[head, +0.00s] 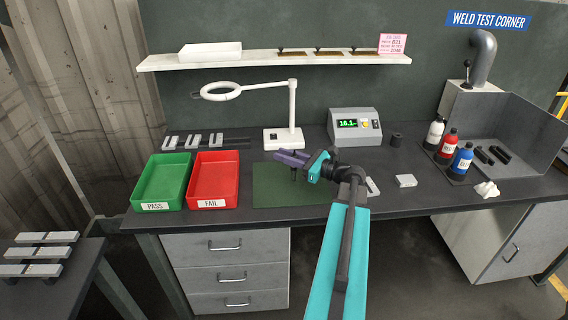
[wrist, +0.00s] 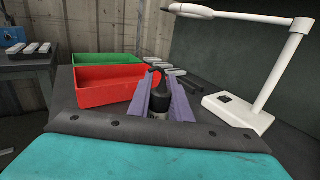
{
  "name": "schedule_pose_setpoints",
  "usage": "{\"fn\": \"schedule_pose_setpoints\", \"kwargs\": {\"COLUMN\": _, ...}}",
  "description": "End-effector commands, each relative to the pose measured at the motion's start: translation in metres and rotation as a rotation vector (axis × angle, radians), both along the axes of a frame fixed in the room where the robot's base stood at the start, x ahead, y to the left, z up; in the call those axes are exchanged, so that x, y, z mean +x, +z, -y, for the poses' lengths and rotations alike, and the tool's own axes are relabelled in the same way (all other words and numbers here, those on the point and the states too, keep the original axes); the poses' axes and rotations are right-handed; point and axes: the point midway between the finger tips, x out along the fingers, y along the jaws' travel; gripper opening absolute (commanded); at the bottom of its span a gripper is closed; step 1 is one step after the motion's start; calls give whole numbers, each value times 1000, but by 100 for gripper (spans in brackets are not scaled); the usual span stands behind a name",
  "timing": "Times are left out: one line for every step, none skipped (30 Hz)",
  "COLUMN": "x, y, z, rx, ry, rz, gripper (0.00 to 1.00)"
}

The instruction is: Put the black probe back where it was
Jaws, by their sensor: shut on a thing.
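My gripper (head: 291,157) has purple fingers and hangs above the green mat (head: 265,192). In the wrist view its fingers (wrist: 159,96) are closed around the black probe (wrist: 158,104). A dark bit of the probe (head: 293,173) shows just below the fingers in the head view; the rest is hidden. The grey meter (head: 340,114) with a green display stands at the back of the bench, right of my gripper. A small black cylinder (head: 397,141) stands just right of the meter; I cannot tell whether it is hollow.
A green PASS tray (head: 156,205) and a red FAIL tray (head: 215,204) sit to the left. The white magnifier lamp (head: 292,110) stands behind my gripper. Several bottles (head: 450,143) are at the right.

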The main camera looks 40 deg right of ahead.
Motion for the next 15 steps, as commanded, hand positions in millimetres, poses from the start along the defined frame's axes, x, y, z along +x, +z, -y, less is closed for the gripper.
{"fn": "schedule_pose_setpoints", "kwargs": {"x": 0, "y": 0, "z": 0, "rx": 0, "ry": 0, "rz": 1, "gripper": 0}}
{"fn": "schedule_pose_setpoints", "kwargs": {"x": 0, "y": 0, "z": 0, "rx": 0, "ry": 0, "rz": 1, "gripper": 0}}
{"fn": "schedule_pose_setpoints", "kwargs": {"x": 0, "y": 0, "z": 0, "rx": 0, "ry": 0, "rz": 1, "gripper": 0}}
{"fn": "schedule_pose_setpoints", "kwargs": {"x": 0, "y": 0, "z": 0, "rx": 0, "ry": 0, "rz": 1, "gripper": 0}}
{"fn": "schedule_pose_setpoints", "kwargs": {"x": 0, "y": 0, "z": 0, "rx": 0, "ry": 0, "rz": 1, "gripper": 0}}
{"fn": "schedule_pose_setpoints", "kwargs": {"x": 0, "y": 0, "z": 0, "rx": 0, "ry": 0, "rz": 1, "gripper": 0}}
{"fn": "schedule_pose_setpoints", "kwargs": {"x": 0, "y": 0, "z": 0, "rx": 0, "ry": 0, "rz": 1, "gripper": 0}}
{"fn": "schedule_pose_setpoints", "kwargs": {"x": 0, "y": 0, "z": 0, "rx": 0, "ry": 0, "rz": 1, "gripper": 0}}
{"fn": "schedule_pose_setpoints", "kwargs": {"x": 0, "y": 0, "z": 0, "rx": 0, "ry": 0, "rz": 1, "gripper": 0}}
{"fn": "schedule_pose_setpoints", "kwargs": {"x": 0, "y": -1, "z": 0, "rx": 0, "ry": 0, "rz": 1, "gripper": 0}}
{"fn": "schedule_pose_setpoints", "kwargs": {"x": 0, "y": -2, "z": 0, "rx": 0, "ry": 0, "rz": 1, "gripper": 0}}
{"fn": "schedule_pose_setpoints", "kwargs": {"x": 0, "y": -3, "z": 0, "rx": 1, "ry": 0, "rz": 0, "gripper": 0}}
{"fn": "schedule_pose_setpoints", "kwargs": {"x": 0, "y": -4, "z": 0, "rx": 0, "ry": 0, "rz": 0, "gripper": 0}}
{"fn": "schedule_pose_setpoints", "kwargs": {"x": 0, "y": -6, "z": 0, "rx": 0, "ry": 0, "rz": 0, "gripper": 0}}
{"fn": "schedule_pose_setpoints", "kwargs": {"x": 0, "y": -9, "z": 0, "rx": 1, "ry": 0, "rz": 0, "gripper": 0}}
